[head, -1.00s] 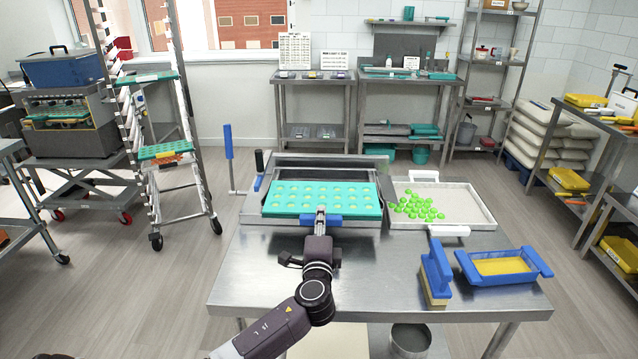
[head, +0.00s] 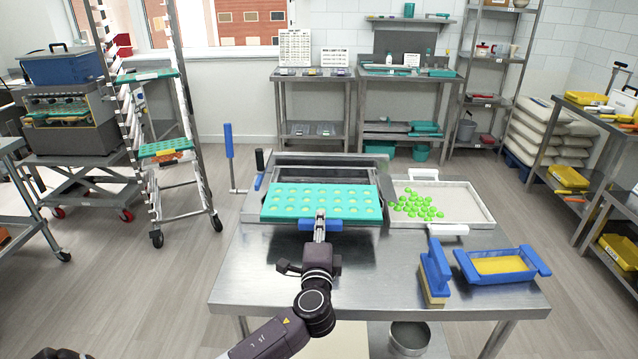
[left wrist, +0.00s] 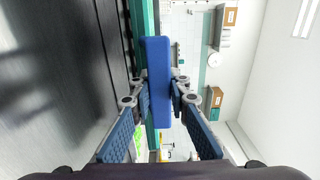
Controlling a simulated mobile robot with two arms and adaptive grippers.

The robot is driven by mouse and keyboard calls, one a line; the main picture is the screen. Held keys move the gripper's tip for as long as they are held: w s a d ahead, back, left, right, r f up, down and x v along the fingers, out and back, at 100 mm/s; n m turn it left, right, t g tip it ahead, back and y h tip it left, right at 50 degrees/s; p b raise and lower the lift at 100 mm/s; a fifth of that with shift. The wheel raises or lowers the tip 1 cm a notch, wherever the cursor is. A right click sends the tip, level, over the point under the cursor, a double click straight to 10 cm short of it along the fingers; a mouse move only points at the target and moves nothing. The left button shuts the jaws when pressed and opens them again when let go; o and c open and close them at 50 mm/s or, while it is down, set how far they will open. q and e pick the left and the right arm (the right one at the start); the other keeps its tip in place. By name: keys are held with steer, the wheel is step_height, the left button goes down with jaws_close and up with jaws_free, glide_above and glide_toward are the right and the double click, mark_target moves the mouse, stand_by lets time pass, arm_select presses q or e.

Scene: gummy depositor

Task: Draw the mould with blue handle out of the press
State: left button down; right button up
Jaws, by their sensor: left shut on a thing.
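The teal mould (head: 290,201) with rows of round cavities lies flat at the front of the press (head: 325,171) on the steel table. Its blue handle (head: 307,225) points toward me. My left gripper (head: 320,226) is shut on that handle. In the left wrist view the handle (left wrist: 156,85) is between the two fingers (left wrist: 156,100), with the teal mould edge (left wrist: 149,25) behind it. Part of the handle is hidden by the gripper.
A tray (head: 470,203) with green gummies (head: 417,206) stands right of the press. A blue brush (head: 435,272) and a blue-framed yellow tray (head: 498,265) lie at the front right. The steel table's front left (head: 250,270) is clear.

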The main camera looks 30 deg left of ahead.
arm_select(q)
steer(key=shift+s+r, duration=0.1)
steer(key=shift+r, duration=0.05)
steer(key=v, duration=1.1)
steer(key=shift+p, duration=0.3)
steer(key=shift+s, duration=0.1)
